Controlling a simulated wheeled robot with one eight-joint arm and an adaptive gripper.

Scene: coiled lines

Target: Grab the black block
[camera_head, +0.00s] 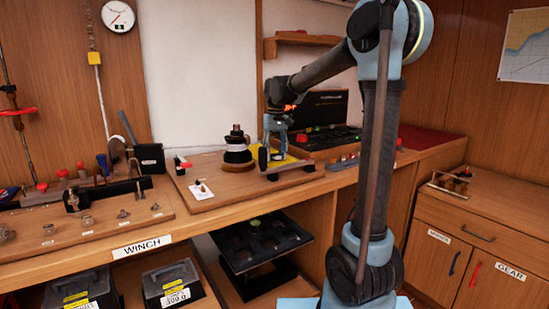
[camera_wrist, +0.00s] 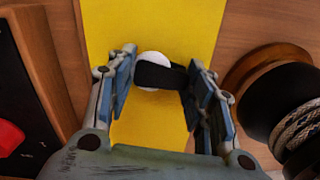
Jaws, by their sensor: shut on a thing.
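The black block (camera_wrist: 158,76) lies between the two fingers of my gripper (camera_wrist: 160,82) in the wrist view, and the fingers are shut on it. A white round thing (camera_wrist: 153,56) shows partly behind the block; the rest of it is hidden. A yellow sheet (camera_wrist: 150,20) lies below them. In the head view my gripper (camera_head: 273,150) points down over the wooden bench, just right of the winch drum. I cannot make out the block clearly there.
The winch drum (camera_head: 237,152) stands close beside my gripper and also shows in the wrist view (camera_wrist: 285,100). A dark control panel (camera_head: 325,137) is to the right, with a raised edge (camera_wrist: 45,60). Small parts (camera_head: 123,213) stand at the bench's left.

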